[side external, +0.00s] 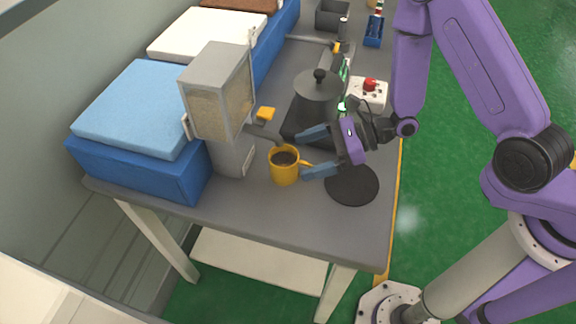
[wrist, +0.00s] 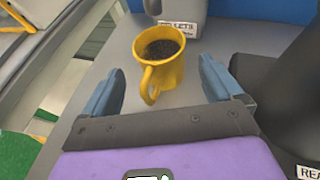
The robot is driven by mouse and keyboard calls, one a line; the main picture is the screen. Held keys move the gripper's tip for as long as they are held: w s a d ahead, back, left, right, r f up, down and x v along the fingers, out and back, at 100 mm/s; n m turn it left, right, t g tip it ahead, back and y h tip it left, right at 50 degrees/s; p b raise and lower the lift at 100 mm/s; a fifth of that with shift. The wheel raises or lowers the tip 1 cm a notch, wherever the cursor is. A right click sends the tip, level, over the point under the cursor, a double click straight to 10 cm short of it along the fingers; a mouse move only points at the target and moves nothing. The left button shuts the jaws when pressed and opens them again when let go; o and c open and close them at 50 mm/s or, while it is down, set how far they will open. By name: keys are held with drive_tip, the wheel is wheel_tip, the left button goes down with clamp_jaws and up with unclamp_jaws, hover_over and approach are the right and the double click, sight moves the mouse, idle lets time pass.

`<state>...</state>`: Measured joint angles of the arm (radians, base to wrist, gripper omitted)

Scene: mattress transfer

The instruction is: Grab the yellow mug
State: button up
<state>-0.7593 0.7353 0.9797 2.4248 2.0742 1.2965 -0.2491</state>
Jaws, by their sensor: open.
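The yellow mug (side external: 284,167) stands upright on the grey table (side external: 270,218), with dark contents inside. In the wrist view the yellow mug (wrist: 166,73) is just ahead of my gripper (wrist: 165,90), roughly centred between the two blue fingers, and its handle faces my gripper. In the side view my gripper (side external: 311,153) is open and empty at the mug's right, near the handle. Whether a finger touches the mug, I cannot tell.
A grain dispenser (side external: 218,95) stands close behind the mug at left. A dark kettle (side external: 316,100) stands behind my gripper. A black round disc (side external: 352,186) lies beneath my gripper. Blue mattresses (side external: 135,110) line the left. The table's front is clear.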

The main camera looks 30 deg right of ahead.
sight(288, 159)
drive_tip(key=shift+x, duration=2.65)
drive_tip(key=shift+w+r, duration=0.1)
drive_tip(key=c, duration=1.2)
drive_tip(key=shift+r, duration=0.15)
